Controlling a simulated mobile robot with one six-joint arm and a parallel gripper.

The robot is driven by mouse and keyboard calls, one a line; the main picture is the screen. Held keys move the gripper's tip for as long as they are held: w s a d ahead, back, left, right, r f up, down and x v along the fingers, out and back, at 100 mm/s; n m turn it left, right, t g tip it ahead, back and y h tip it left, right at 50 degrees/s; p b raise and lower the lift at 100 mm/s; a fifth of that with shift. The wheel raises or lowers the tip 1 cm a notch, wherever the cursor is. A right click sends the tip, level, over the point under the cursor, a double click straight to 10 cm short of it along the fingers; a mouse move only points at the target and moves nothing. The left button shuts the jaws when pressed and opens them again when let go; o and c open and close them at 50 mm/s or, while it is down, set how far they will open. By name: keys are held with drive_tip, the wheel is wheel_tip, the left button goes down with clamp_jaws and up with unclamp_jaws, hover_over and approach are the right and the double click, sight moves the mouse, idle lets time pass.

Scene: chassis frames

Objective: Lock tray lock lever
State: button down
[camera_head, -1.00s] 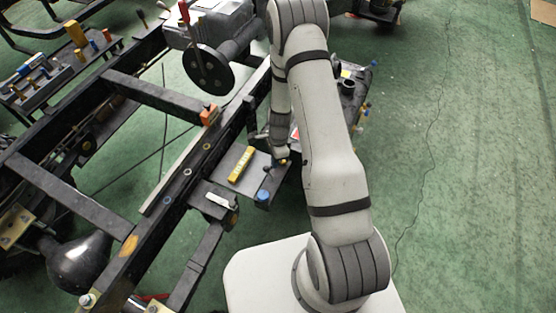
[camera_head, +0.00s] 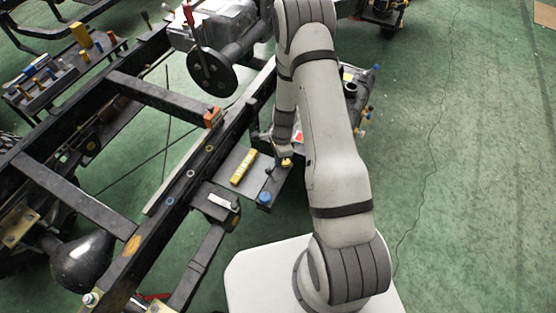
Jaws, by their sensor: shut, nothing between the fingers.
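The tray (camera_head: 257,187) is a dark flat plate on the right side of the chassis frame. A yellow bar with dark markings (camera_head: 243,167) lies on it, and a blue knob (camera_head: 264,197) is at its front corner. A small yellow piece (camera_head: 286,162) shows at the tray's right edge, close to my gripper; it may be the end of the lock lever, but I cannot tell. My gripper (camera_head: 279,157) is low over the tray's right side, shut and empty, partly hidden by my arm. Whether it touches the lever is not visible.
The black chassis rail (camera_head: 166,200) runs diagonally left of the tray, with an orange block (camera_head: 212,116) on it. A round dark flange (camera_head: 212,72) and red-handled lever (camera_head: 188,14) stand behind. The green floor (camera_head: 470,180) at right is clear.

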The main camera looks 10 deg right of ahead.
drive_tip(key=w+d+r+b, duration=0.1)
drive_tip(key=w+r, duration=0.3)
drive_tip(key=r, duration=0.6)
drive_tip(key=shift+w+r, duration=0.15)
drive_tip(key=shift+w, duration=0.2)
drive_tip(key=s+r+n+t, duration=0.1)
drive_tip(key=s+r+n, duration=0.3)
drive_tip(key=r, duration=0.7)
drive_tip(key=s+r+n+t, duration=0.1)
drive_tip(key=s+r+n, duration=0.35)
drive_tip(key=r, duration=0.55)
drive_tip(key=s+r+n+t, duration=0.1)
drive_tip(key=s+r+n, duration=0.3)
drive_tip(key=s, duration=0.4)
drive_tip(key=s+r+n+t+h, duration=0.1)
drive_tip(key=s+r+n, duration=0.3)
drive_tip(key=s, duration=0.4)
drive_tip(key=shift+s+a+r+n+t, duration=0.15)
drive_tip(key=shift+a+r+n+t, duration=0.25)
drive_tip(key=shift+r, duration=0.15)
